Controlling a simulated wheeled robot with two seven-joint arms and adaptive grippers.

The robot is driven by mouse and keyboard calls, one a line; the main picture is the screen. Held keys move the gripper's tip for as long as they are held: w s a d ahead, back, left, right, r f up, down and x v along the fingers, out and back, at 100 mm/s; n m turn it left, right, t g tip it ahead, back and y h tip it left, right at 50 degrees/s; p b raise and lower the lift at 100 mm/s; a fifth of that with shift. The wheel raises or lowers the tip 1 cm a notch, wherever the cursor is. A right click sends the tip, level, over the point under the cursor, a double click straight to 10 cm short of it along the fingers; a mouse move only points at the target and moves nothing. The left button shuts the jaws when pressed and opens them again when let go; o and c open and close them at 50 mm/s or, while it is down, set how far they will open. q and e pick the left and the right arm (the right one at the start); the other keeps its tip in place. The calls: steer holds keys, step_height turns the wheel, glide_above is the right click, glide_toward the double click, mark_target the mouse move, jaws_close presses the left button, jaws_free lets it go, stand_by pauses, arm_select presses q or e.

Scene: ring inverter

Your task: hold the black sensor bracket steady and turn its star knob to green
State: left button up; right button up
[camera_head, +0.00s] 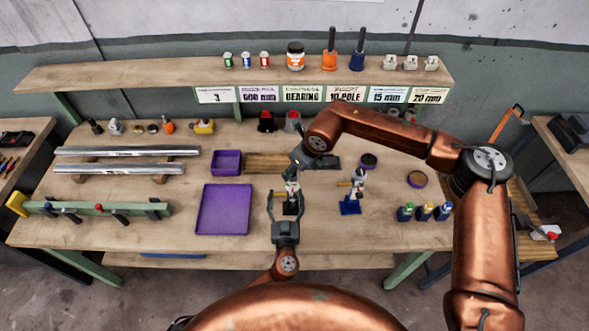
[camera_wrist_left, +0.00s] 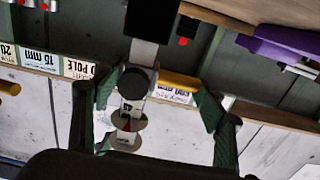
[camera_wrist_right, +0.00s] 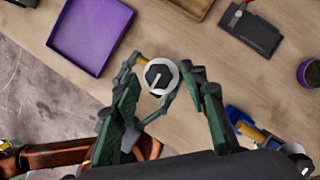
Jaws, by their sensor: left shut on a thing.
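The black sensor bracket (camera_head: 290,208) stands upright on the bench in the head view, with a pale post and dial on top. My left gripper (camera_head: 286,198) reaches in from the front and is shut on it. In the left wrist view the bracket (camera_wrist_left: 145,52) lies between the fingers, with a round black knob, a yellow rod and a dial with red and green marks. My right gripper (camera_wrist_right: 168,95) comes from above with its fingers apart around the bracket's round head (camera_wrist_right: 160,76). Whether they touch it is unclear. The knob's exact setting is too small to read.
A similar blue bracket (camera_head: 350,206) stands just to the right. A purple tray (camera_head: 223,232) lies to the left, with a smaller purple bin (camera_head: 226,171) behind. Small bottles (camera_head: 424,212) stand at the right. A shelf (camera_head: 180,73) spans the back.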

steer(key=shift+c, duration=0.4)
jaws_close()
